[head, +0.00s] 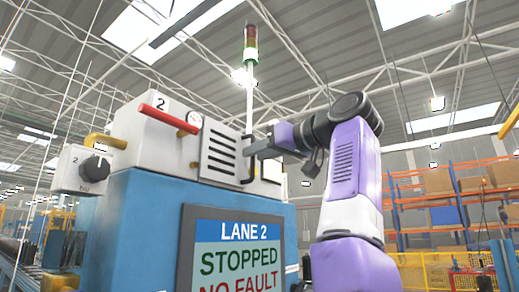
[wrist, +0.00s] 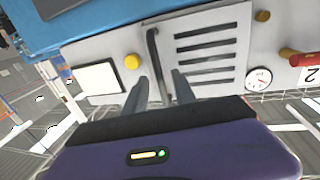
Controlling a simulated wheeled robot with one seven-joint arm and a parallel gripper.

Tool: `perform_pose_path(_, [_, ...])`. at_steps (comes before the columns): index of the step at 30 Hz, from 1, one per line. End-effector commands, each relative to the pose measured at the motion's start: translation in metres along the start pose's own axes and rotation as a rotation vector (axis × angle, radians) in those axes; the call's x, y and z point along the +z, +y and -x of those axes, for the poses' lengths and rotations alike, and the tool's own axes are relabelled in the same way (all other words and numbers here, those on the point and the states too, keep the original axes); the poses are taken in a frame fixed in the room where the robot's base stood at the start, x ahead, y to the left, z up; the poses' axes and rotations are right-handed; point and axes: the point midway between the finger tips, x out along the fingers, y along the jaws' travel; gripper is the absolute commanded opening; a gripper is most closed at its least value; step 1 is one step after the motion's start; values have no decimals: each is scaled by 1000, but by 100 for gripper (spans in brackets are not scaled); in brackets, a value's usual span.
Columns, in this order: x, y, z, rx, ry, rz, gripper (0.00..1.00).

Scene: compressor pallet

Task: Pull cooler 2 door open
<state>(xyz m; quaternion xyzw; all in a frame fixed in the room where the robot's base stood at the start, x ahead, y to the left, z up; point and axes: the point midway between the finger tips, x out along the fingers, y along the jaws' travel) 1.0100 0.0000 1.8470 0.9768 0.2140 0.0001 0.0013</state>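The cooler 2 door (head: 218,150) is a light panel with dark louvre slots on the front of the white cabinet marked 2; it also shows upside down in the wrist view (wrist: 208,50). It looks shut or nearly so. Its dark upright bar handle (head: 249,160) runs along the edge nearest my gripper. In the wrist view, the handle (wrist: 153,55) lies between my two grey fingers. My gripper (wrist: 160,78) is open, one finger each side of the bar, with gaps visible. In the head view, my gripper (head: 257,148) is at the handle, its fingertips partly hidden.
A red lever (head: 169,113), a round gauge (head: 194,118) and a box with a black knob (head: 96,168) sit left of the door. A lane 2 screen (head: 233,255) reads STOPPED, NO FAULT. A signal tower (head: 250,50) rises behind. Orange racks (head: 440,195) stand far right.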

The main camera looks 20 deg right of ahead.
Motion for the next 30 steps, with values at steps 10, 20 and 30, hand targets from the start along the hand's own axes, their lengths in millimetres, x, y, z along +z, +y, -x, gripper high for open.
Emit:
perform_pose_path(10, [0,0,0,0,0,0,3])
perform_pose_path(20, [0,0,0,-1,0,0,0])
perform_pose_path(30, [0,0,0,0,1,0,0])
